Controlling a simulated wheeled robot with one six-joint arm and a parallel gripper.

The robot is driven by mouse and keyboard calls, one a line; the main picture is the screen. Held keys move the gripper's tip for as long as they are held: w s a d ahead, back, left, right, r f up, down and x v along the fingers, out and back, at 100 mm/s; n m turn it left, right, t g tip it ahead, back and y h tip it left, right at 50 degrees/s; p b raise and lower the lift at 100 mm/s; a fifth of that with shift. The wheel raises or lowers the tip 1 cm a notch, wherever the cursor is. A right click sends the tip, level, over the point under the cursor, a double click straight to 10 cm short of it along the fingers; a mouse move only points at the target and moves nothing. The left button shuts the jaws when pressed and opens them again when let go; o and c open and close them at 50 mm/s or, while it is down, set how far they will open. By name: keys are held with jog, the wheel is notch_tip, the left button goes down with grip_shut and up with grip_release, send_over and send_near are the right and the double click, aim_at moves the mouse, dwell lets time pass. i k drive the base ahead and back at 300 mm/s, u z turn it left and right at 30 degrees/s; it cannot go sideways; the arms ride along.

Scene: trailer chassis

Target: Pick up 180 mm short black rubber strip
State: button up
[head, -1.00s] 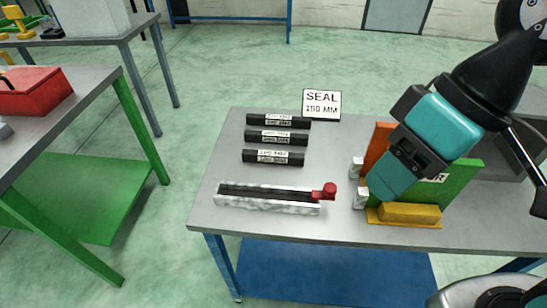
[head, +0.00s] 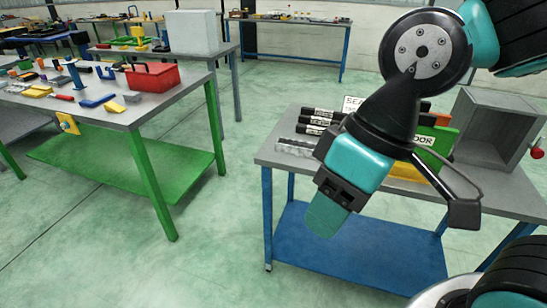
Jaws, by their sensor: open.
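Three short black strips with white labels lie side by side at the back left of the grey-topped table. They are the far strip (head: 318,112), the middle strip (head: 313,121) and the near strip (head: 306,130). I cannot tell their lengths apart. A sign (head: 351,103) beginning "SEA" stands behind them, partly covered by my arm. My gripper (head: 328,214) is a teal body tilted downward in front of the table's front edge, apart from the strips. Nothing held shows.
A pale fixture (head: 294,146) lies in front of the strips, its right part hidden by my arm. A green panel (head: 443,138) and a grey open box (head: 490,125) stand to the right. A green-legged table (head: 150,110) with a red toolbox (head: 152,76) is left; floor between is clear.

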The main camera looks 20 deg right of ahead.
aim_at(305, 129)
jog(key=u, duration=0.85)
jog(key=i, duration=1.7)
jog(key=z, duration=1.4)
jog(key=i, duration=0.6)
jog(key=z, duration=0.65)
